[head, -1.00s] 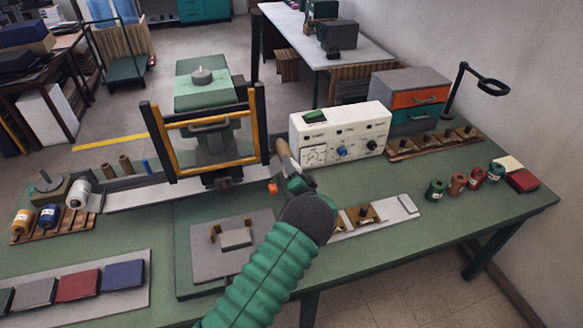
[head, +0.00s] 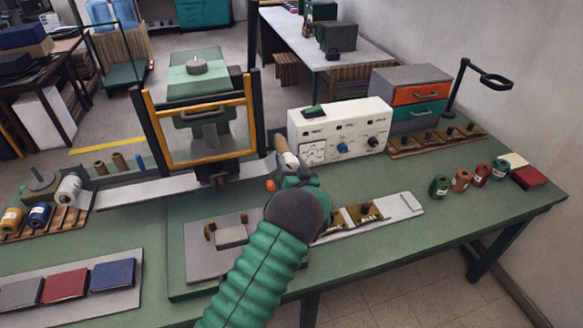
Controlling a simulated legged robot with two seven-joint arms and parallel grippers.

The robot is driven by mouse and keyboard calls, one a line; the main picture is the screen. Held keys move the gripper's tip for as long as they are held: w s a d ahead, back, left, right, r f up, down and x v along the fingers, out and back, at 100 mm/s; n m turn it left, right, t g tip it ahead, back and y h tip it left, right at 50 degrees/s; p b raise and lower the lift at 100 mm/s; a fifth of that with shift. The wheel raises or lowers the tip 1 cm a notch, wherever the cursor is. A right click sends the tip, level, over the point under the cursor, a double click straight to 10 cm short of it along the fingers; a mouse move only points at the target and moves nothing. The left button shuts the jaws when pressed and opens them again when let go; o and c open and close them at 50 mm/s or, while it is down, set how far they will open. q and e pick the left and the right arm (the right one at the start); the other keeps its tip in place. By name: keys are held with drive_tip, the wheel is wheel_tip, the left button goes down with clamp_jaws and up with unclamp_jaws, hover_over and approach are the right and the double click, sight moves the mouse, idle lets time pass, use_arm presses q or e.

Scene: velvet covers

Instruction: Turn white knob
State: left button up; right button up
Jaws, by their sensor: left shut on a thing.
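The white control box (head: 352,118) stands on the green bench, with a blue knob (head: 342,148) and a dark knob (head: 372,142) on its front. A pale panel (head: 313,153) is at the front's lower left; I cannot clearly make out a white knob there. My left gripper (head: 288,170) is just left of and in front of the box. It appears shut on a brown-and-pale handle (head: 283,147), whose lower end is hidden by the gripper. My right gripper is not in view.
A yellow-edged frame (head: 205,98) stands left of the gripper. A grey plate (head: 205,263) and a pale strip with brass parts (head: 408,204) lie in front. Small spools (head: 439,187) stand at the right.

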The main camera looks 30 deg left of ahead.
use_arm(q)
drive_tip(key=shift+s+a+f+n+b, duration=0.15)
drive_tip(key=shift+f+n+b, duration=0.55)
drive_tip(key=shift+n, duration=0.2)
drive_tip(key=n+b, duration=1.1)
drive_tip(key=b, duration=0.1)
drive_tip(key=shift+n, duration=0.3)
drive_tip(key=shift+r+n+b, duration=0.3)
drive_tip(key=shift+n+b, duration=1.1)
drive_tip(key=shift+b, duration=0.05)
